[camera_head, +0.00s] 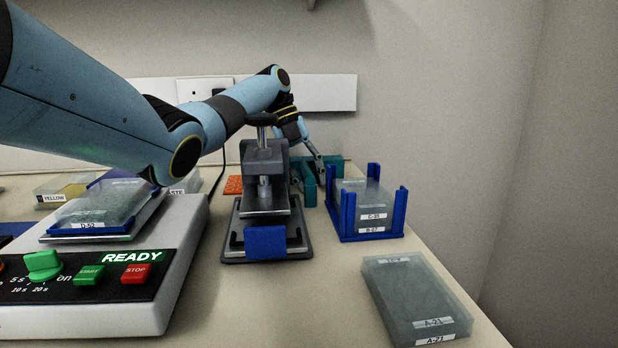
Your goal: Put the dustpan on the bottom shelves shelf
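I see no dustpan and no shelves in this view. My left arm reaches in from the left across the bench, and my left gripper (314,163) is at the back, behind the grey press. Its fingers point down beside a teal holder (308,184). The press partly hides that area, and I cannot tell whether the fingers are open or touching the holder. My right gripper is not in view.
A grey press (265,184) stands mid-bench. A machine marked READY (133,257) with a plate box (97,207) is at left. A blue rack (347,215) holds labelled boxes; more grey boxes (413,300) lie at front right. Some bench surface is clear in front of the press.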

